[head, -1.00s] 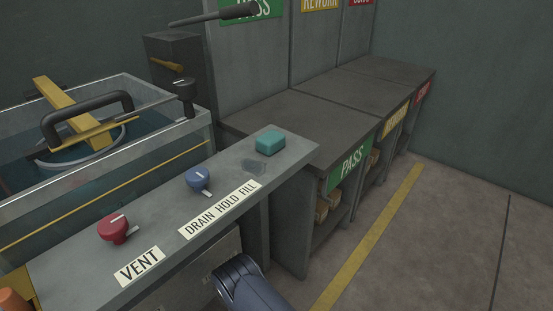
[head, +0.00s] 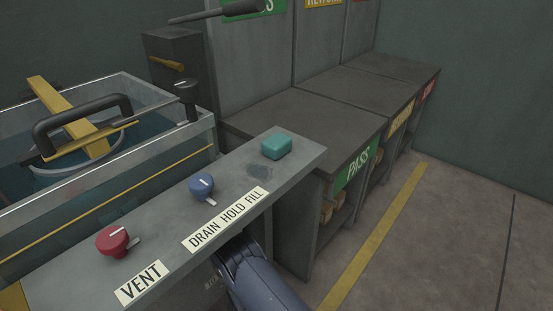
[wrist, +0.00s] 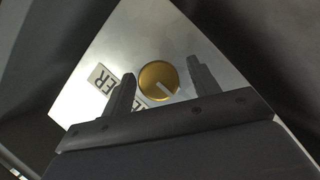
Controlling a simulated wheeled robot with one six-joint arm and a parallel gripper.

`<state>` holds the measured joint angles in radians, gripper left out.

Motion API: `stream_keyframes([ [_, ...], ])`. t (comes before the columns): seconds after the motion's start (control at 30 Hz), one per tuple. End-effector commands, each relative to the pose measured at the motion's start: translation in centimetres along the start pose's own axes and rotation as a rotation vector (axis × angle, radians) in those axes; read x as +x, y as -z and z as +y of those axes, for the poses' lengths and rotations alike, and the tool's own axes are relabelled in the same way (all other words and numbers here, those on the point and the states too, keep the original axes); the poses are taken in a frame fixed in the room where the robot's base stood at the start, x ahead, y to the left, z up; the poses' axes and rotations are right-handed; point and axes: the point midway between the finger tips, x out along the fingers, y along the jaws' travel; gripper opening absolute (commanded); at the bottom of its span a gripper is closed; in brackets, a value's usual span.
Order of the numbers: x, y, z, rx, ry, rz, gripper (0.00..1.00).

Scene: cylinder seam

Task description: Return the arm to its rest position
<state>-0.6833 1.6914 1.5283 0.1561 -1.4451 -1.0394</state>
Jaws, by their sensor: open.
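My gripper (wrist: 161,88) shows in the wrist view with its two fingers spread apart and nothing between them. Beyond the fingers is a round gold knob (wrist: 158,79) with a pale pointer line, on a light metal panel (wrist: 135,45). I cannot tell how far the knob is from the fingertips. In the head view, part of my dark blue arm (head: 255,280) shows at the bottom, beside the front of the control ledge. The gripper itself is hidden in the head view.
The control ledge (head: 165,236) carries a red vent knob (head: 112,240), a blue drain knob (head: 201,185) and a teal block (head: 276,146). A water tank (head: 180,160) stands behind it. Shelved benches (head: 300,115) run along the wall. The floor (head: 440,260) at right is clear.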

Motion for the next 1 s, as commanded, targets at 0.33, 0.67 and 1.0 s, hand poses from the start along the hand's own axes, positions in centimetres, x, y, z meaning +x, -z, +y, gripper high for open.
stream_keyframes([
  [0.33,0.05,-0.03,0.24,0.271,0.110,-0.001,0.57],
  [0.67,0.04,-0.11,0.28,0.516,0.214,-0.001,0.57],
  [1.0,0.09,-0.16,0.38,0.754,0.311,0.000,0.57],
])
